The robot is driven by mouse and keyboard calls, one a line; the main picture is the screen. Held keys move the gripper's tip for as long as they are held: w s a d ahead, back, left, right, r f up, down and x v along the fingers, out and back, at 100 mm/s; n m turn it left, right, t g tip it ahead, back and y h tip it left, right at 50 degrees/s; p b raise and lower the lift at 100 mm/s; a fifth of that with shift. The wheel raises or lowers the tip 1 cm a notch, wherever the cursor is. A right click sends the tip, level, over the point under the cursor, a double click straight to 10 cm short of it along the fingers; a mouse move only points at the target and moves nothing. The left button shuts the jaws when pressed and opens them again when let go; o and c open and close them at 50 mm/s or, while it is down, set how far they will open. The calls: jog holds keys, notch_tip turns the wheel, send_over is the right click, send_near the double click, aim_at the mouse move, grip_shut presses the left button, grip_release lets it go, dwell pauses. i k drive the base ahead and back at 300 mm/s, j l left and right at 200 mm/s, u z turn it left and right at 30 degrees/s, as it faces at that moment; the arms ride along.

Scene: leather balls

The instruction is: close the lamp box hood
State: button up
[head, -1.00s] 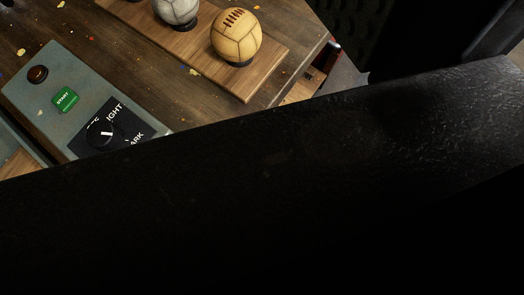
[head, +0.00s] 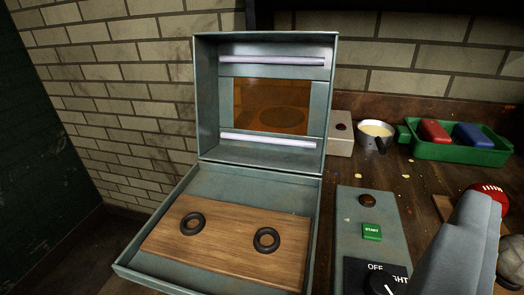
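The lamp box (head: 313,245) is a grey-green metal case, left of centre in the head view. Its hood (head: 201,100) stands up, open, at the back of the box. Inside the hood are two pale lamp tubes (head: 272,60) and an amber window (head: 270,106). In the base lies a wooden board (head: 225,245) with two dark rings (head: 192,223). A smooth grey part, probably of my arm, enters at the lower right. My gripper's fingertips do not show, and nothing is seen touching the hood.
Right of the box is a control panel (head: 350,225) with a green START button (head: 371,232) and a dial (head: 380,283). Behind are a beige box (head: 341,140), a cup (head: 376,135) and a green tray (head: 450,152). A red ball (head: 487,190) is at right. A brick wall stands behind.

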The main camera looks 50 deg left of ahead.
aim_at(218, 57)
jog(key=j+u, duration=0.1)
jog(key=u, duration=0.9)
